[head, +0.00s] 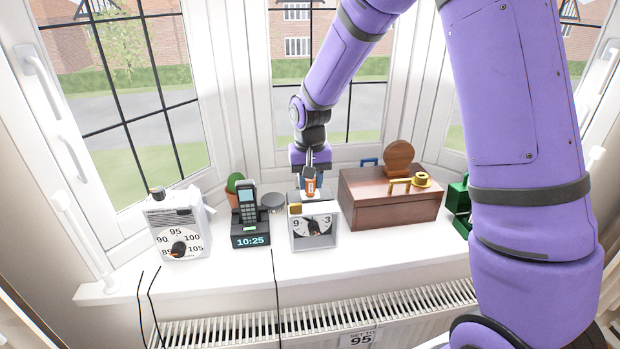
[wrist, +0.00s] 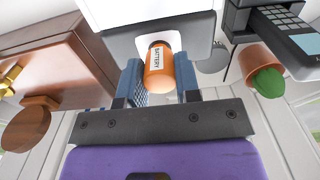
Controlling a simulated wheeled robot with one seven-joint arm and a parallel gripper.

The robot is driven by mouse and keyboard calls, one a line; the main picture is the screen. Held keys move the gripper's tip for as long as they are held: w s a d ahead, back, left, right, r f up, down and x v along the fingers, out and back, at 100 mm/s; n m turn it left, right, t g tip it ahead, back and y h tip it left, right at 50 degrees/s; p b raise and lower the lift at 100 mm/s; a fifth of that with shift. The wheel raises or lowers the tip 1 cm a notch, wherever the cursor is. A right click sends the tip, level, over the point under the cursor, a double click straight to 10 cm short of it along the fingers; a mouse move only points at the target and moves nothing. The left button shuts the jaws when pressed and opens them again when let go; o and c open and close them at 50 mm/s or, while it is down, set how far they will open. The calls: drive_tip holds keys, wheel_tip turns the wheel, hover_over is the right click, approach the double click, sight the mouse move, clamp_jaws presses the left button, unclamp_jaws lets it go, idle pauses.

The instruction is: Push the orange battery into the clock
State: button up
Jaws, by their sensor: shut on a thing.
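The orange battery (head: 310,186) is upright over the top of the white clock (head: 331,238), its label readable in the wrist view (wrist: 158,70). My gripper (head: 309,178) comes down from above, its blue fingers on either side of the battery, shut on it; it also shows in the wrist view (wrist: 160,80). In the wrist view the battery's far end meets the edge of the clock's white body (wrist: 150,10). How deep it sits in the clock is hidden. The clock's dial faces the room, and a small gold-brown piece (head: 295,209) is at its top left.
A brown wooden box (head: 385,205) stands close right of the clock. A black phone on a dock (head: 249,230), a cactus pot (head: 232,199) and a white dial device (head: 178,228) stand left. The sill's front strip (head: 230,275) is mostly clear, crossed by thin cables.

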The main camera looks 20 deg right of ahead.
drive_tip(key=shift+f, duration=0.55)
drive_tip(key=o, duration=1.1)
wheel_tip(320, 180, up, 11)
drive_tip(key=shift+f, duration=0.1)
idle(0.3)
drive_tip(key=s+d+r+n+t, duration=0.1)
drive_tip(key=s+d+r+t, duration=0.25)
drive_tip(key=s+r, duration=1)
drive_tip(key=shift+n+t, duration=0.6)
drive_tip(key=shift+t, duration=0.25)
drive_tip(key=s+d, duration=0.1)
drive_tip(key=s, duration=0.4)
drive_tip(key=s+d, duration=0.1)
drive_tip(key=s, duration=0.5)
drive_tip(key=s+d, duration=0.1)
drive_tip(key=s, duration=0.4)
drive_tip(key=shift+s+d+f, duration=0.2)
drive_tip(key=shift+s, duration=0.1)
